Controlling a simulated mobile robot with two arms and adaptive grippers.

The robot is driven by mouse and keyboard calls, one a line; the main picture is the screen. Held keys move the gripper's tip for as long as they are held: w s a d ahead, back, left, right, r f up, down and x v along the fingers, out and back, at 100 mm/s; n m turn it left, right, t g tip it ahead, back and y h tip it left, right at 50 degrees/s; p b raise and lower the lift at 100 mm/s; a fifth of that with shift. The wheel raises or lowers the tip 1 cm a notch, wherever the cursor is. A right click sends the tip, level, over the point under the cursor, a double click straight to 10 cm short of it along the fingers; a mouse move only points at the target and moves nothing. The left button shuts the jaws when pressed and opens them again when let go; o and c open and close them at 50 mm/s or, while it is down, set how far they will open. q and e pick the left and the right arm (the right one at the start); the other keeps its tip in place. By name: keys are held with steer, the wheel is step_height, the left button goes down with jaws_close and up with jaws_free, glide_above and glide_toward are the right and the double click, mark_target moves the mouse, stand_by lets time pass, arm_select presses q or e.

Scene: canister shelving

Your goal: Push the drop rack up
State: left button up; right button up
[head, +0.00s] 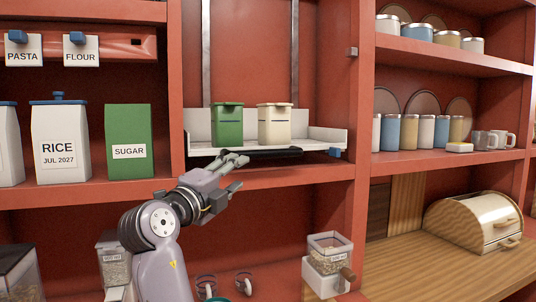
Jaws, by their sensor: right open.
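The drop rack (325,139) is a white tray in the middle bay, low, just above the shelf board. Two metal rails run up the back wall behind it. A green canister (228,124) and a cream canister (274,124) stand upright on it. A black handle bar (275,154) runs along its front edge. My right gripper (238,172) is open at the left end of the handle, its fingers pointing toward it. I cannot tell whether a finger touches the bar. My left gripper is not in view.
A RICE canister (60,145) and a green SUGAR box (128,140) stand on the left shelf. Cups and plates fill the right shelves. A grain dispenser (328,262) and a bread box (474,221) stand below. The bay above the two canisters is clear.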

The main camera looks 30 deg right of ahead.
mark_target(265, 154)
steer(key=p+x, duration=0.8)
steer(key=x, duration=0.8)
steer(key=shift+w+d, duration=0.3)
steer(key=shift+d, duration=0.2)
steer(key=shift+c, duration=0.2)
steer(key=shift+f, duration=0.1)
jaws_close()
